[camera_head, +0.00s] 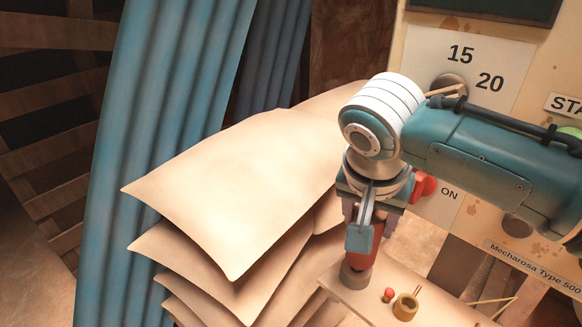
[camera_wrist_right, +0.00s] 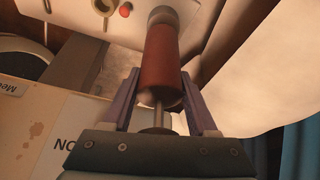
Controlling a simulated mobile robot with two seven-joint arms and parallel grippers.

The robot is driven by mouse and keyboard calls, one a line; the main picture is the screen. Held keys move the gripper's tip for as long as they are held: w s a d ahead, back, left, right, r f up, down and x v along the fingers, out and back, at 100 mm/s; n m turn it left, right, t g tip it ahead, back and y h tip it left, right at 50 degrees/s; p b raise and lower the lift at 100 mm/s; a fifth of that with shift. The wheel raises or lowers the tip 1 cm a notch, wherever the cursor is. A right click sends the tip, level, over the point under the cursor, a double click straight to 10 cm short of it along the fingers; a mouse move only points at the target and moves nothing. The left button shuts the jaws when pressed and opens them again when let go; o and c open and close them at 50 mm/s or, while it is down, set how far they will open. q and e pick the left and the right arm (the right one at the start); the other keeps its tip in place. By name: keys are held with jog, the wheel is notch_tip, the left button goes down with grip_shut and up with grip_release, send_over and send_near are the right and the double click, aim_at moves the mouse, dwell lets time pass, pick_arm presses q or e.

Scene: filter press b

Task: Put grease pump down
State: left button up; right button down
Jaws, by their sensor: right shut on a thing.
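The grease pump (camera_head: 369,247) is a red cylinder with a grey metal end, seen below my right gripper (camera_head: 371,222) in the head view. In the right wrist view the pump (camera_wrist_right: 159,58) lies between the purple fingers of the gripper (camera_wrist_right: 160,78), with its metal rod toward the palm. The right gripper is shut on it. The pump's grey end is at the left part of a pale tabletop (camera_head: 345,291); I cannot tell whether it touches. My left gripper is not in view.
A small red knob-like piece (camera_head: 388,295) and a brass cup (camera_head: 405,307) are just right of the pump on the tabletop. Large pale sheets (camera_head: 235,185) are stacked at left. A control panel (camera_head: 455,62) with a red switch (camera_head: 424,186) stands behind my right arm.

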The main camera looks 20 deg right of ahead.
jog(key=shift+f, duration=0.7)
jog(key=shift+c, duration=0.9)
grip_release()
jog(key=shift+f, duration=0.1)
jog(key=shift+a+r, duration=0.1)
jog(key=shift+r, duration=0.2)
jog(key=p+v, duration=0.2)
jog(key=v, duration=0.9)
jog(key=s+a+f+n+y, duration=0.1)
jog(key=s+n, duration=0.5)
jog(key=s, duration=0.3)
jog(key=s+a+f+n+y, duration=0.2)
jog(key=s+n, duration=0.3)
jog(key=s, duration=0.4)
jog(key=shift+s+n+t+y, duration=0.25)
jog(key=shift+n+t+y, duration=0.05)
jog(key=shift+n+t, duration=0.1)
